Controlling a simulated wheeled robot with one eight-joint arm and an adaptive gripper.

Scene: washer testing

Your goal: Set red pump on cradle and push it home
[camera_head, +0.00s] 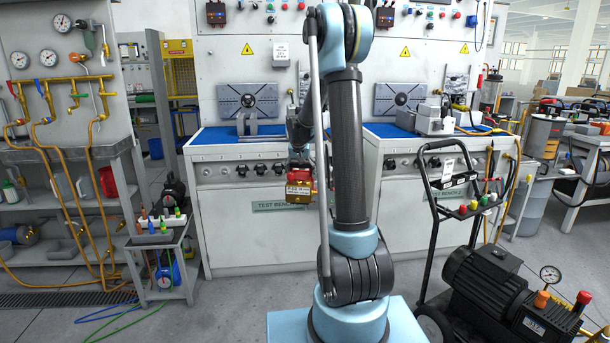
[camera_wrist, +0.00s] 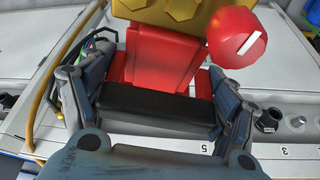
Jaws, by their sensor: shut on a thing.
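The red pump (camera_head: 300,186), with a brass-coloured part, hangs in front of the left test bench, below its top edge. In the wrist view the red pump (camera_wrist: 158,62) sits between the fingers, with a brass block and a round red knob with a white mark at its far end. My gripper (camera_head: 300,163) is shut on the pump; in the wrist view my gripper (camera_wrist: 160,82) has a finger on either side of the red body. A grey upright fixture (camera_head: 247,123), which looks like the cradle, stands on the left bench's blue mat, left of and above the pump.
The left bench (camera_head: 235,152) has a row of black knobs along its front. The right bench carries a grey machine (camera_head: 436,120) on a blue mat. A black trolley with a motor (camera_head: 495,285) stands at right front. A small tool cart (camera_head: 160,255) stands at left.

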